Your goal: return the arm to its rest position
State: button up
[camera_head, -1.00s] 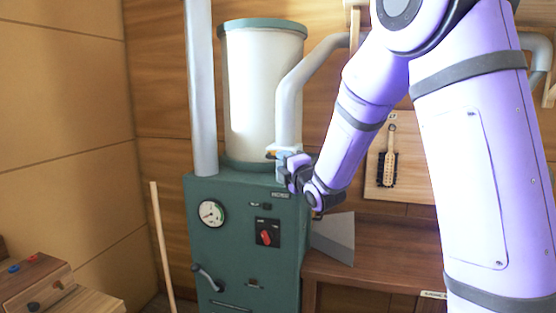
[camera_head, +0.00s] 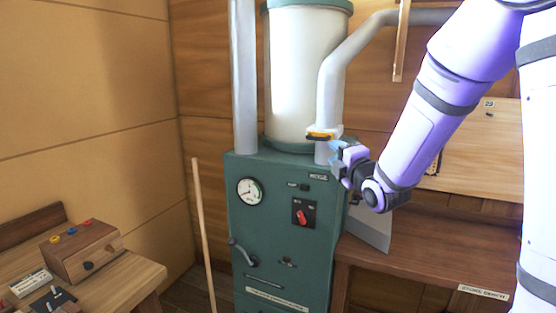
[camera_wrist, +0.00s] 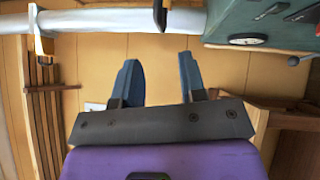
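My purple arm comes in from the upper right in the head view. My gripper (camera_head: 337,158) is beside the upper right edge of the green machine (camera_head: 240,205), just below a yellow-handled fitting (camera_head: 321,136) on the grey pipe (camera_head: 331,92). In the wrist view the two blue fingers of my gripper (camera_wrist: 160,82) stand apart with nothing between them. The wall shows beyond them. Whether the fingers touch the pipe or machine is not clear in the head view.
The machine carries a white cylinder (camera_head: 305,75), a gauge (camera_head: 249,191) and a red switch (camera_head: 302,217). A brown bench (camera_head: 420,255) stands to its right. A thin pole (camera_head: 203,235) leans at left. A wooden box (camera_head: 85,250) sits on a table at lower left.

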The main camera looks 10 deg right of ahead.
jog(key=s+r+m+g+h, duration=0.1)
jog(key=s+m+g, duration=0.6)
jog(key=s, duration=0.9)
jog(key=s+d+r+m+g+h, duration=0.1)
jog(key=s+m+g, duration=0.6)
jog(key=s+m, duration=0.7)
jog(key=s+h, duration=0.1)
jog(key=s, duration=0.2)
jog(key=shift+m, duration=0.3)
